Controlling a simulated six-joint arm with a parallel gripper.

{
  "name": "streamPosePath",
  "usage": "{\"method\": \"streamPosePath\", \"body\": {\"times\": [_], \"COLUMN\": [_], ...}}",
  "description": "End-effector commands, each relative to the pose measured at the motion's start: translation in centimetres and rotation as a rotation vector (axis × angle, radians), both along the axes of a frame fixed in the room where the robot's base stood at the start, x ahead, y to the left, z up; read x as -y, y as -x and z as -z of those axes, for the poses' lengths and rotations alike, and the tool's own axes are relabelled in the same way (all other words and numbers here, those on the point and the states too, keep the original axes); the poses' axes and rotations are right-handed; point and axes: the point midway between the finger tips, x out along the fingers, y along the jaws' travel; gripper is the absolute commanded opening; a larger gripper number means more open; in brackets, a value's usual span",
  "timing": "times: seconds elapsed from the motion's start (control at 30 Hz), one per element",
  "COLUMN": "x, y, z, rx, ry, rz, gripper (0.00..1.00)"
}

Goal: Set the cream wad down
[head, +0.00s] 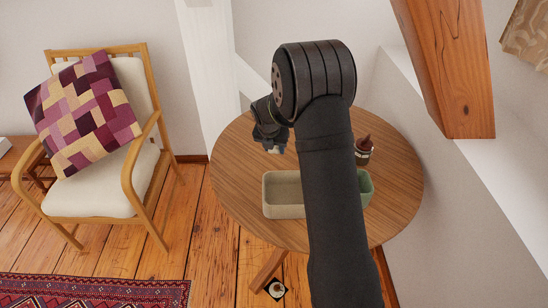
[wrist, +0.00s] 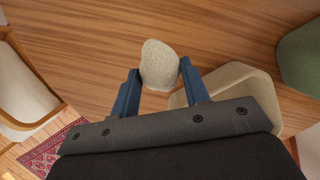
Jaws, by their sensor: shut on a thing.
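The cream wad (wrist: 159,66) is a rounded, rough-textured lump between the two blue fingers of my gripper (wrist: 160,82) in the wrist view. The gripper is shut on it. In the head view my gripper (head: 271,143) is over the left part of the round wooden table (head: 238,185), behind the beige tray. Only a small pale bit of the wad (head: 274,150) shows below the fingers there. I cannot tell whether the wad touches the table top.
A beige tray (head: 283,211) stands on the table's front part, with a green container (head: 366,188) right of it, partly behind my arm. A dark pot with a reddish-brown top (head: 363,150) stands farther right. A timber brace (head: 452,70) slants at upper right. A cushioned chair (head: 100,190) stands left.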

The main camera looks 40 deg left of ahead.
Motion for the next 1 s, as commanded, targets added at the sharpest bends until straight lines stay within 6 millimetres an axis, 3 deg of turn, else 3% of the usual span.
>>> {"method": "streamPosePath", "body": {"times": [0.2, 0.4, 0.57, 0.8, 1.0], "x": [-4.5, -7.0, -7.3, -7.3, -7.3], "y": [2.5, 3.8, 4.0, 4.0, 3.9], "z": [3.2, 4.8, 5.5, 8.7, 9.0], "rx": [-0.001, -0.001, -0.002, -0.001, 0.000], "ry": [0.001, 0.000, 0.001, 0.002, -0.001], "rz": [-0.003, 0.000, 0.002, 0.003, 0.002], "gripper": [0.20, 0.20, 0.20, 0.20, 0.20]}}
